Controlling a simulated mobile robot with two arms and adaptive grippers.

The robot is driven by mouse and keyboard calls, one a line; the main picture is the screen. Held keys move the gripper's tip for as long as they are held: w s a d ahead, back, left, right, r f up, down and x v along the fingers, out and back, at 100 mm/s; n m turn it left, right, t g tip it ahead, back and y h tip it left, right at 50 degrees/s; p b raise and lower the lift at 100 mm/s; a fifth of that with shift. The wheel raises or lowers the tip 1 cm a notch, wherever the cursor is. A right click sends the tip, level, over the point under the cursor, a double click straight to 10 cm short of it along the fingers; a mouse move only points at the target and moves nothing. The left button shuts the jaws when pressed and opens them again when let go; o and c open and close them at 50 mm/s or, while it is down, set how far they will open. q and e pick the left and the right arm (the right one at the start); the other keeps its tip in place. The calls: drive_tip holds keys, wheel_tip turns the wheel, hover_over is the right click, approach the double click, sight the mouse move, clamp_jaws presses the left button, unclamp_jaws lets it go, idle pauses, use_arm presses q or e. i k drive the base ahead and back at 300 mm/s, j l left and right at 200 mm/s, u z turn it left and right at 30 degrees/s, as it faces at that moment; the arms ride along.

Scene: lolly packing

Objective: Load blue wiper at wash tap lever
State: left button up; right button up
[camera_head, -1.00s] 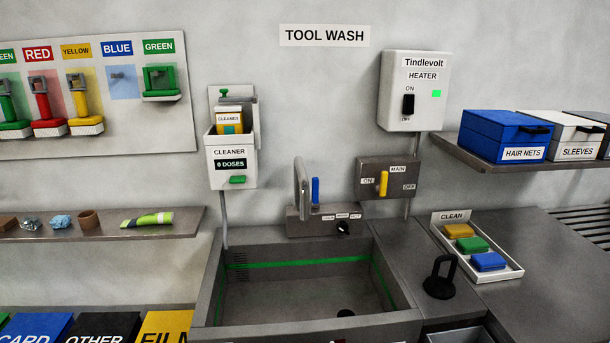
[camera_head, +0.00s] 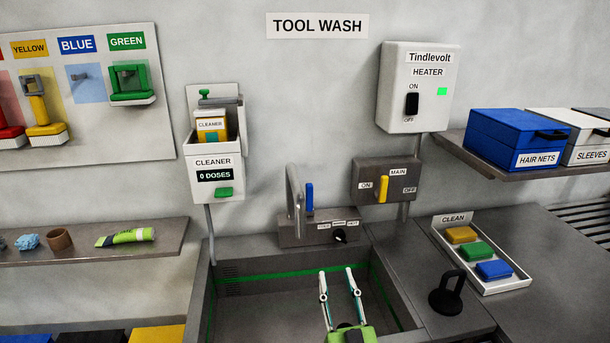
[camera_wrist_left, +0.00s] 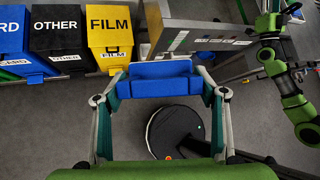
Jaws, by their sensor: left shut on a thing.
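The blue wiper (camera_wrist_left: 160,84) is between the fingers of my left gripper (camera_wrist_left: 161,90) in the left wrist view, held above the floor. My left gripper is shut on it and is outside the head view. The wash tap (camera_head: 294,195) stands at the back of the sink, with an upright blue lever (camera_head: 309,197) beside its spout. My right gripper (camera_head: 339,283) is over the sink, below the tap in the picture. Its fingers are apart with nothing between them.
The sink (camera_head: 250,300) is in front of the tap. A cleaner dispenser (camera_head: 214,178) reading 0 doses hangs left of it. The main switch (camera_head: 383,188) and heater (camera_head: 412,90) are at right. A tray (camera_head: 520,281) of blocks and a black-handled item (camera_head: 446,295) sit on the right counter.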

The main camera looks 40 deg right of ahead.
sight(310, 208)
drive_tip(key=i+l, duration=0.65)
drive_tip(key=i, duration=0.1)
